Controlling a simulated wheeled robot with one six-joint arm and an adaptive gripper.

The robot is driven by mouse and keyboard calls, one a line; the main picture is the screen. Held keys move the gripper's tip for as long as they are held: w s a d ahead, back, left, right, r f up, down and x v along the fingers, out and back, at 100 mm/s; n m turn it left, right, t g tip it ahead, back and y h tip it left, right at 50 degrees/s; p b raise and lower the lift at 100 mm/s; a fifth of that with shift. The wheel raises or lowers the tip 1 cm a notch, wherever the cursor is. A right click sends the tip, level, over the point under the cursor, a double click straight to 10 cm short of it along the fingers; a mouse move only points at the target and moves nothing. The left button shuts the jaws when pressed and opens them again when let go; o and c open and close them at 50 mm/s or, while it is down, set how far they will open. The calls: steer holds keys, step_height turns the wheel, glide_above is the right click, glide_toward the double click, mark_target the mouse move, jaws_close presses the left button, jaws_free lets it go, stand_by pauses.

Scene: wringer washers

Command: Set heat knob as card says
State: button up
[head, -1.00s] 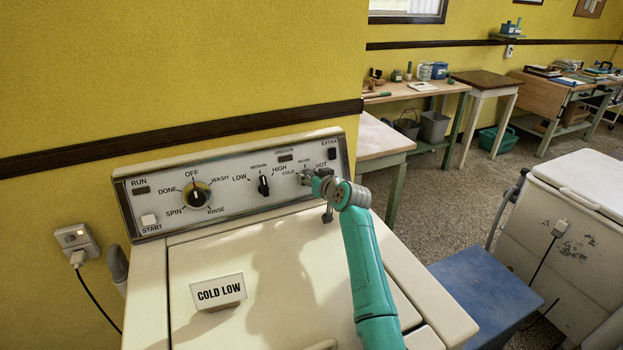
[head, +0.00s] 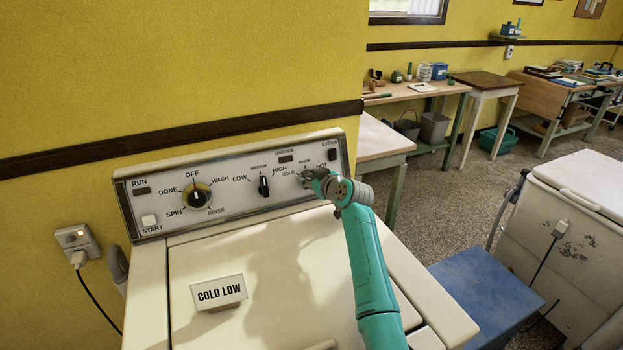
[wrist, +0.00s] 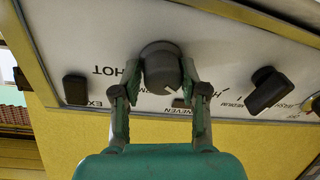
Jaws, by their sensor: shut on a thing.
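The card (head: 218,292) stands on the washer top and reads "COLD LOW". The heat knob (wrist: 160,66), round and dark grey, sits at the panel's right, among the labels COLD and HOT in the head view. My gripper (wrist: 160,82) is shut on this knob, a finger on each side. The knob's white pointer mark points to the lower right in the upside-down wrist view; the label there is hidden by a finger.
The LOW–HIGH knob (head: 264,186) stands roughly upright near MEDIUM. The large dial (head: 197,195), START button (head: 149,220) and EXTRA switch (head: 332,155) share the panel (head: 230,170). A blue box (head: 487,300) stands right of the washer.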

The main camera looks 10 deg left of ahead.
mark_target(310, 174)
steer(key=shift+s+a, duration=0.1)
steer(key=shift+a, duration=0.2)
steer(key=o, duration=1)
steer(key=shift+a, duration=0.1)
steer(key=shift+o, duration=0.2)
steer(key=shift+d, duration=0.2)
step_height(310, 174, up, 10)
steer(key=shift+a+f, duration=0.1)
